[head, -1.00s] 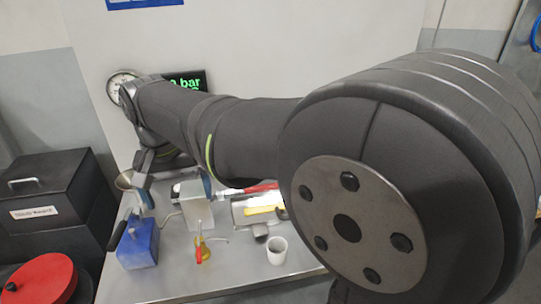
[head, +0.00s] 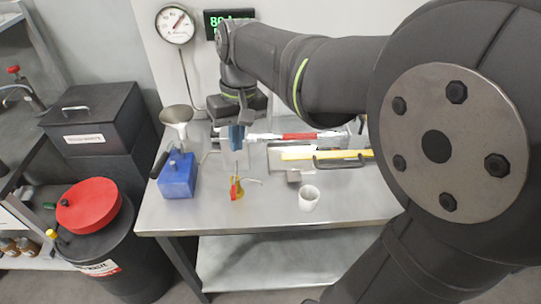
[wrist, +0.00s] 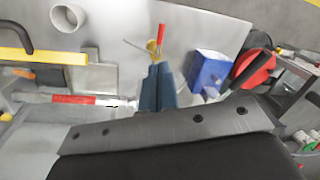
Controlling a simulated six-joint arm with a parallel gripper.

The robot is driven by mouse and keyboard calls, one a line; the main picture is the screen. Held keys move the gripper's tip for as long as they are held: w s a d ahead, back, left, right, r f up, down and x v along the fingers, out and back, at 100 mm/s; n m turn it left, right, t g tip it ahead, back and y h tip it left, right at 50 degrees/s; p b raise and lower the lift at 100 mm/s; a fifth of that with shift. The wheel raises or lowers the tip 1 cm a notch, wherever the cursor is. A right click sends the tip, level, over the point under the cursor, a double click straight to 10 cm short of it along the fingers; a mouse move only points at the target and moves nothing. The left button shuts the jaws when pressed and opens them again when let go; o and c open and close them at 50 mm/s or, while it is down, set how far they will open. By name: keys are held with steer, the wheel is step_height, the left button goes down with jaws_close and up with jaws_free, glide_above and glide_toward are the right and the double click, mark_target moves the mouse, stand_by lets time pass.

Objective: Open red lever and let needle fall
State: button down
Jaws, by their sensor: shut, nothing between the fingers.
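A small brass valve (head: 237,193) with a red lever (head: 233,188) stands upright on the metal table. In the wrist view the red lever (wrist: 160,35) lies just beyond my fingertips. A round white gauge (head: 175,23) with a needle hangs on the back panel; its exact reading is too small to tell. My gripper (head: 236,145) has blue fingers, closed together and empty. It points down above and behind the valve, apart from the lever. The fingers also show in the wrist view (wrist: 158,75).
A blue box (head: 177,178) and metal funnel (head: 176,115) stand left of the valve. A red-and-white rod (head: 298,136) and a yellow-handled tool (head: 325,154) lie behind. A green-lettered display (head: 229,17) is beside the gauge.

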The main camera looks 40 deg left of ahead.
mark_target(235, 192)
steer(key=w+d+f+n+g+y, duration=0.3)
steer(key=d+n, duration=0.3)
steer(key=n, duration=0.7)
steer(key=shift+w+f+y, duration=0.2)
steer(key=shift+w+y, duration=0.6)
steer(key=shift+w, duration=0.05)
steer(key=x, duration=1.4)
steer(key=shift+s, duration=0.1)
